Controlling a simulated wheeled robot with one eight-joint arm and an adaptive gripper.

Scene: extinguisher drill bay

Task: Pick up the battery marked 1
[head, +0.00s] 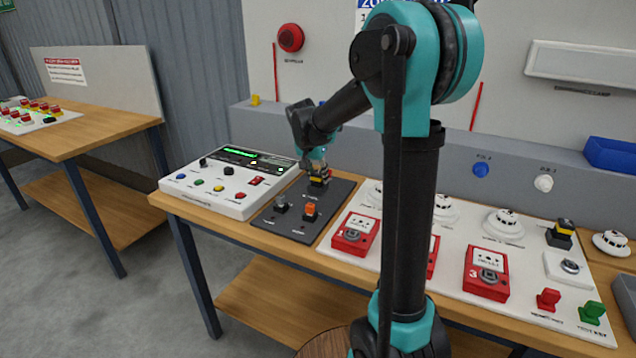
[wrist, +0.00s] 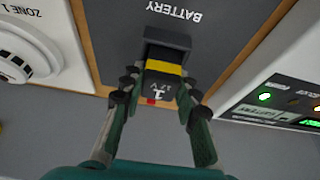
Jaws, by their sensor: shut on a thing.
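The battery marked 1 (wrist: 160,84) is a dark block with a yellow band and a red spot, and its marking shows in the wrist view. It is upright at the back of a dark panel (head: 266,222), by the label BATTERY; I cannot tell whether it touches the panel. It also shows in the head view (head: 319,180), partly hidden by my gripper. My gripper (wrist: 155,100) is shut on the battery, one finger on each side. In the head view my gripper (head: 318,170) comes down on it from above.
A white control box (head: 228,180) with coloured buttons stands left of the panel. A white board (head: 450,262) with red call points and detectors lies to the right. Another yellow-banded block (head: 560,234) stands on that board. A grey wall (head: 440,155) runs behind the bench.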

